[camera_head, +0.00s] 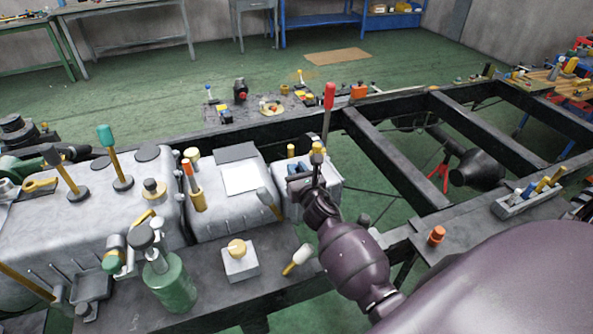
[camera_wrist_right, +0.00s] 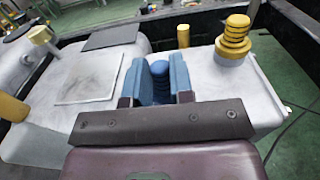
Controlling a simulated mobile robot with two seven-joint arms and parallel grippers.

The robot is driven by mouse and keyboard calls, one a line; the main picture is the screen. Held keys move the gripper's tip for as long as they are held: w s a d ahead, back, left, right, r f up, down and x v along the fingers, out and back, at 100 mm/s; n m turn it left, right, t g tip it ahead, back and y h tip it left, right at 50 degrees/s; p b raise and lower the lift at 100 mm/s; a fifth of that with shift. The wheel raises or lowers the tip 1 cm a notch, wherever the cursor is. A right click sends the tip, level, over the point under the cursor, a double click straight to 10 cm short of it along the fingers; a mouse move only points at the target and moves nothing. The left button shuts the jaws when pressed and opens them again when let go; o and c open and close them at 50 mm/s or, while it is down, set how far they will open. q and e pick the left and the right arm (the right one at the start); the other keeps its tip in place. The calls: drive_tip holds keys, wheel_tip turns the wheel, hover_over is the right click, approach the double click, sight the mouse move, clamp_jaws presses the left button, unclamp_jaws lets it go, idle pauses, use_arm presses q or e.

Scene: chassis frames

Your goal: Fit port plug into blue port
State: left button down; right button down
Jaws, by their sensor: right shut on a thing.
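My right gripper (camera_head: 299,170) is over the grey tank's top at the centre of the head view. In the right wrist view its two blue fingers (camera_wrist_right: 160,64) are shut on a dark blue ribbed plug (camera_wrist_right: 161,84). The plug's top shows between the fingers; its lower end is hidden by the fingers and the gripper body. I cannot make out a blue port; whether the plug touches or sits in one cannot be told. My left gripper is not in view.
A yellow ribbed knob (camera_wrist_right: 235,42) and a yellow post (camera_wrist_right: 183,36) stand close beyond the gripper. A red-handled tool (camera_head: 329,105) rises behind it. Several handles and a green bottle (camera_head: 170,285) stand left. The open chassis frame (camera_head: 395,160) lies right.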

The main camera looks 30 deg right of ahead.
drive_tip(key=shift+f, duration=0.25)
drive_tip(key=c, duration=1)
unclamp_jaws()
drive_tip(key=shift+r, duration=0.1)
drive_tip(key=shift+r, duration=0.1)
